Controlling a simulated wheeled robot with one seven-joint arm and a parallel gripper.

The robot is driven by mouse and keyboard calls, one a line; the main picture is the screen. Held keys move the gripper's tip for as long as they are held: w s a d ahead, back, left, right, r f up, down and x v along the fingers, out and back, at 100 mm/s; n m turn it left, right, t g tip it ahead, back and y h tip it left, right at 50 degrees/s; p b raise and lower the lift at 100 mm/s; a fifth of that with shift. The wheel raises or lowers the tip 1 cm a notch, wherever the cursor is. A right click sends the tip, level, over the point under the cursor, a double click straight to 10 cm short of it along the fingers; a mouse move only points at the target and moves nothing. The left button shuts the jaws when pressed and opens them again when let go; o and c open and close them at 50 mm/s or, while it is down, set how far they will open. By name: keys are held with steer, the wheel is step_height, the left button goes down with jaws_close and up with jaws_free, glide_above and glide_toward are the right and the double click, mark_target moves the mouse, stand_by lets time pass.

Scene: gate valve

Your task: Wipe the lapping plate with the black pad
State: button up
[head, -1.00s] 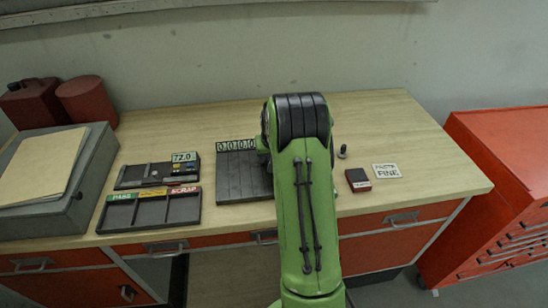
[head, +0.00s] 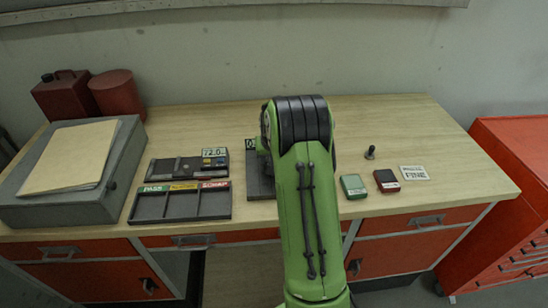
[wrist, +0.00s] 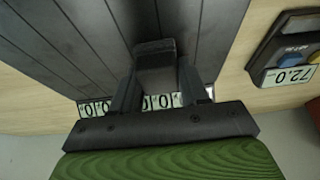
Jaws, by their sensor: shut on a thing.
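The lapping plate (head: 262,183) is a dark grey, grooved slab on the bench, mostly hidden behind my arm in the head view. In the wrist view the plate (wrist: 75,40) fills the upper left and middle, with a row of number tiles reading zeros (wrist: 160,101) along its edge. My gripper (wrist: 156,85) is over the plate, shut on the black pad (wrist: 155,57). The pad looks like a small dark block between the fingers. I cannot tell whether it touches the plate. My arm hides the gripper and pad in the head view.
A gauge reading 72.0 (head: 187,168) and a sorting tray (head: 180,206) stand left of the plate. A green box (head: 353,187), a red box (head: 386,181), a small dark knob (head: 370,153) and a label card (head: 414,173) are right of my arm. The bench's back right is clear.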

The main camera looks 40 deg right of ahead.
steer(key=shift+w+a, duration=0.25)
steer(key=shift+a, duration=0.15)
step_height(320, 180, up, 5)
steer(key=p, duration=0.2)
steer(key=shift+p, duration=0.35)
steer(key=shift+r+p, duration=0.45)
steer(key=shift+r, duration=0.2)
steer(key=shift+r+p, duration=0.6)
steer(key=shift+r, duration=0.35)
steer(key=shift+f, duration=0.1)
